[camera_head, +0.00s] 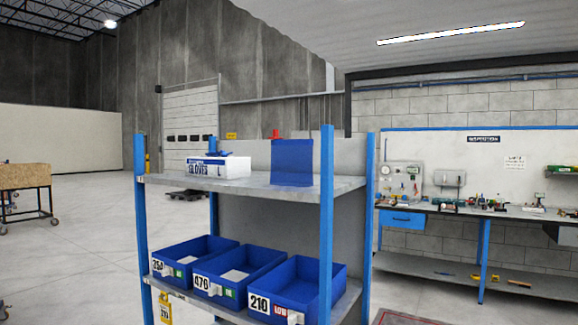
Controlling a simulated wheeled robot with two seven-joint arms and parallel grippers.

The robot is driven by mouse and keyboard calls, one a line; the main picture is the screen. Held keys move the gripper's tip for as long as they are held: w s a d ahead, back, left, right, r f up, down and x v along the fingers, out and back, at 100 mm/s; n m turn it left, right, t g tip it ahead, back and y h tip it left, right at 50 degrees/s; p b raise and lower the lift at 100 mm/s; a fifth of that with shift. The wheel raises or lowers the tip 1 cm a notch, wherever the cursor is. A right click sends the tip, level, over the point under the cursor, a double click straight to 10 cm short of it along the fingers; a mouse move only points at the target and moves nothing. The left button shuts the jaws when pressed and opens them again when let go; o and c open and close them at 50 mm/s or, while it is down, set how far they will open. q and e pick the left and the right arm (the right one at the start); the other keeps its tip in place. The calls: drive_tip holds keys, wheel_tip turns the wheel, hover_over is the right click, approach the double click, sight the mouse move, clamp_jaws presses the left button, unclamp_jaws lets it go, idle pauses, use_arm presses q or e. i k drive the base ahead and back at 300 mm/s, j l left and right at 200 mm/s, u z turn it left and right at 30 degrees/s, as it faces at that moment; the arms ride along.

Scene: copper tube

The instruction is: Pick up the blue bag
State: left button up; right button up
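A blue bag (292,163) stands upright on the top shelf of a blue-posted rack (258,188), toward the right end. A small red piece (275,134) shows at its upper left; I cannot tell whether it is attached to the bag or stands behind it. Neither of my grippers shows in the head view.
A white glove box (221,167) sits left of the bag on the same shelf, with bare shelf between. The rack's front right post (326,200) stands close to the bag's right. Blue bins (297,290) fill the lower shelf. A workbench (470,212) stands behind right.

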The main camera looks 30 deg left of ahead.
sight(291, 160)
drive_tip(key=i, duration=0.45)
drive_tip(key=i+u, duration=0.1)
drive_tip(key=u, duration=0.3)
drive_tip(key=i+l+u, duration=0.15)
drive_tip(key=u, duration=0.2)
drive_tip(key=i+l+u, duration=0.1)
drive_tip(key=u, duration=0.3)
